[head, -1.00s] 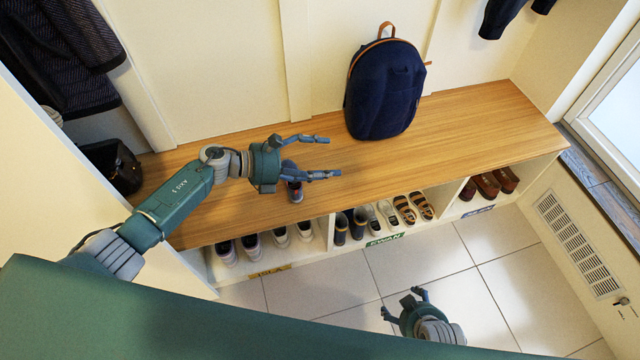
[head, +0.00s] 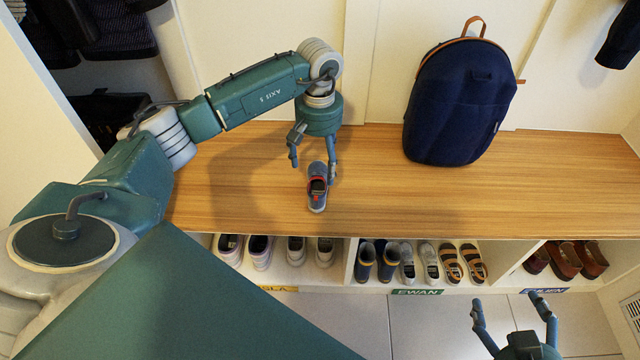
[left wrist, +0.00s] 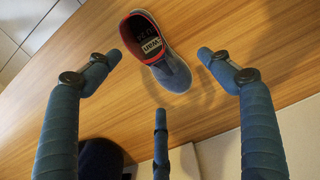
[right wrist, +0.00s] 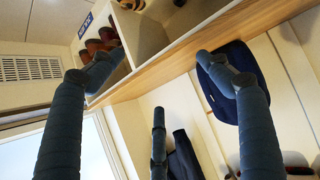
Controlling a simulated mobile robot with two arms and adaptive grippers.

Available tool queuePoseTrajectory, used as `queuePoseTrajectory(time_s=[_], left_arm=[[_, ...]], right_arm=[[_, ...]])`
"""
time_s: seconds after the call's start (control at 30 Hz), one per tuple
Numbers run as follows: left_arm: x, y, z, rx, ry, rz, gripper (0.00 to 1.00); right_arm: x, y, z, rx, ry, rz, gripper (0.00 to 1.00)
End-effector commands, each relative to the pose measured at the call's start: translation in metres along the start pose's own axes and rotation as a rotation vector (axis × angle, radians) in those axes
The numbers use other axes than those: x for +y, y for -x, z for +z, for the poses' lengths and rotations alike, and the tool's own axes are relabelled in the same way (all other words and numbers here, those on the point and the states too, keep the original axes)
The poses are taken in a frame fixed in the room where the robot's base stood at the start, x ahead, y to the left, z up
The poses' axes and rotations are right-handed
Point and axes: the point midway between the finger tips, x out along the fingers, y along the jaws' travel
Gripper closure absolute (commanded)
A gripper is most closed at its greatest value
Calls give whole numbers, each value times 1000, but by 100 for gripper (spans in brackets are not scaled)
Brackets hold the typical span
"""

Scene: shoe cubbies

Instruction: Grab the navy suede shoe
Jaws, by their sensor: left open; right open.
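The navy suede shoe (head: 317,190), with a red lining, stands alone on the wooden bench top (head: 250,205). My left gripper (head: 312,166) points down just above and behind it, open and empty. In the left wrist view the shoe (left wrist: 175,72) lies beyond and between the open fingertips (left wrist: 160,58), apart from them. A label with letters shows inside it. My right gripper (head: 515,305) is open and empty, low in front of the cubbies. In the right wrist view its fingers (right wrist: 155,62) have nothing between them.
A navy backpack (head: 455,105) stands on the bench right of the shoe. Cubbies below hold several pairs of shoes, with labels such as EWAN (head: 418,292). Dark coats (head: 110,30) hang at the left. The bench around the shoe is clear.

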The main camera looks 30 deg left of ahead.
Motion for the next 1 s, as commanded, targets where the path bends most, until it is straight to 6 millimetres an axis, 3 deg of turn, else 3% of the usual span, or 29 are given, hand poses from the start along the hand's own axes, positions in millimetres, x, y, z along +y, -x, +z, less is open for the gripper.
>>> queuePoseTrajectory(time_s=[0.33, 0.7, 1.0], left_arm=[[3, -23, 0, -2, 0, 3, 19], [9, -61, 0, -2, 1, 3, 19], [9, -66, 0, -1, 0, 4, 19]], right_arm=[[-4, -4, -30, 129, 1, -8, 23], [-12, 5, -98, 414, 0, -25, 23], [-14, 10, -109, 460, 0, -28, 23]])
